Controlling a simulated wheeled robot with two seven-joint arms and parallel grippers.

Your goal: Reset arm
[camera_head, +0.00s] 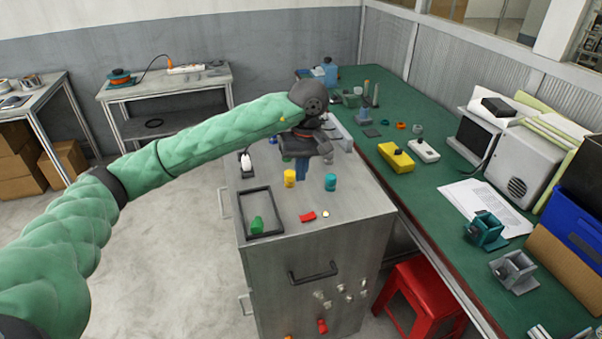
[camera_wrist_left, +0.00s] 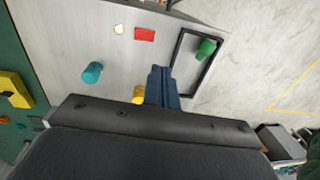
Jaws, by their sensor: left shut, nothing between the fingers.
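My left arm reaches in from the left in the head view. Its gripper (camera_head: 302,168) points down above the grey metal cabinet top (camera_head: 345,205), with its blue fingers shut and empty. The closed fingers also show in the left wrist view (camera_wrist_left: 161,86). A yellow cylinder (camera_head: 289,178) stands just left of the fingers and a blue cylinder (camera_head: 330,182) stands to their right. A green piece (camera_head: 257,225) lies in the black-rimmed tray (camera_head: 279,207). A red piece (camera_head: 307,216) and a small pale disc (camera_head: 326,213) lie near the cabinet's front edge. My right gripper is not in view.
A green-topped bench (camera_head: 432,180) runs along the right, with a yellow box (camera_head: 396,157), a grey machine (camera_head: 517,162) and teal and grey holders. A red stool (camera_head: 423,290) stands beside the cabinet. A side table (camera_head: 165,92) stands at the back left.

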